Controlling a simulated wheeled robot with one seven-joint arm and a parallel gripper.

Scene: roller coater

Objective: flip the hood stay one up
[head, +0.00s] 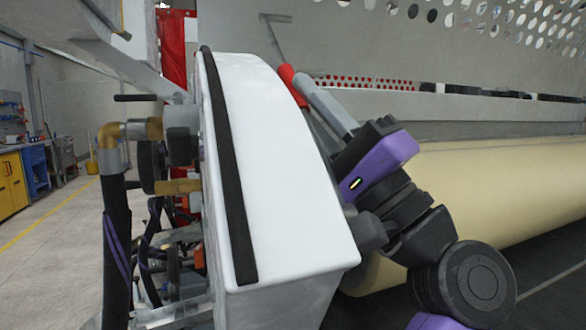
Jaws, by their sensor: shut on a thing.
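A thin grey rod (273,40) with a short cross-piece at its top and a red part (286,74) at its lower end rises behind the white curved hood panel (275,165). I take this to be the hood stay. It leans, with its top to the left. My gripper (297,84) reaches up from the lower right, with its grey fingers at the red part, and is shut on it. The panel's edge hides the stay's lower part and some of the contact.
A large cream roller (480,195) lies behind my arm on the right. A perforated grey guard (500,25) is above it. Pipes and a brass valve (145,128) crowd the panel's left side. Open floor (50,260) lies at the far left.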

